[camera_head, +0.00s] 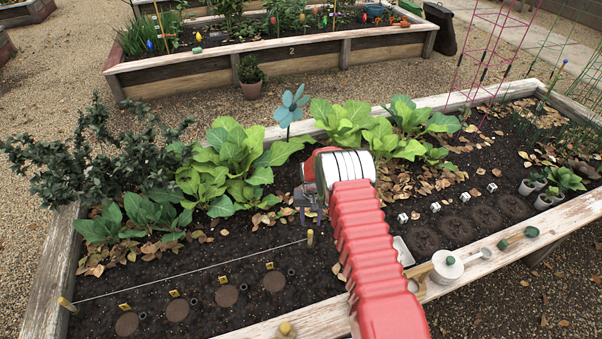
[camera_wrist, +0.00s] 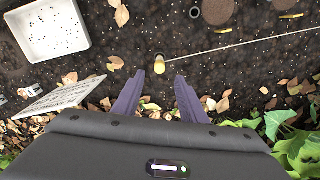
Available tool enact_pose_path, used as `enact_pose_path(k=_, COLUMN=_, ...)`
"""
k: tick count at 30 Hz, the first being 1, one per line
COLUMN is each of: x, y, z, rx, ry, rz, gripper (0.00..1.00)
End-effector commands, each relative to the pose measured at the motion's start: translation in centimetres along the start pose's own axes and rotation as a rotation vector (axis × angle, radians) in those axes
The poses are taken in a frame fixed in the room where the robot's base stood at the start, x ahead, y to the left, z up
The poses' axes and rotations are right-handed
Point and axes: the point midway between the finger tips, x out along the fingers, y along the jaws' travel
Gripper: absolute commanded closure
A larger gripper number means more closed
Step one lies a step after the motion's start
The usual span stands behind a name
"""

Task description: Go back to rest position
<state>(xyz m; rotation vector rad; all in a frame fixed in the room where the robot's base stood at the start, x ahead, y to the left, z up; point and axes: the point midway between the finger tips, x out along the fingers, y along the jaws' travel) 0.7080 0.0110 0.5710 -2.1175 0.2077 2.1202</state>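My red arm reaches out over the near raised bed (camera_head: 55,270) in the head view. My gripper (camera_head: 309,212) is above the soil at mid-bed, partly hidden by the wrist. In the wrist view the two purple fingers of my gripper (camera_wrist: 162,90) stand apart with nothing held between them. A yellow-topped peg (camera_wrist: 159,64) shows just beyond the fingertips, in the soil with a white string tied to it. The same peg shows in the head view (camera_head: 310,238), just below the gripper.
Leafy green plants (camera_head: 240,160) and a blue flower ornament (camera_head: 290,107) stand behind the gripper. A white tray (camera_wrist: 82,40) lies on the soil, with a printed white card (camera_wrist: 62,98) nearby.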

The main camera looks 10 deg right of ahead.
Motion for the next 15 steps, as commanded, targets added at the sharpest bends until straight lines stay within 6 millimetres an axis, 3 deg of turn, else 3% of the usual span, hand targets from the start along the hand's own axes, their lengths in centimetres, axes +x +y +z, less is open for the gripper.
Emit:
enact_pose_path(k=7, x=0.0, y=0.1, z=0.2, rx=-0.019, ry=-0.009, rz=0.002, gripper=0.61)
enact_pose_path(k=15, x=1.6, y=1.2, z=5.6, rx=-0.057, ry=-0.121, rz=0.022, gripper=0.61)
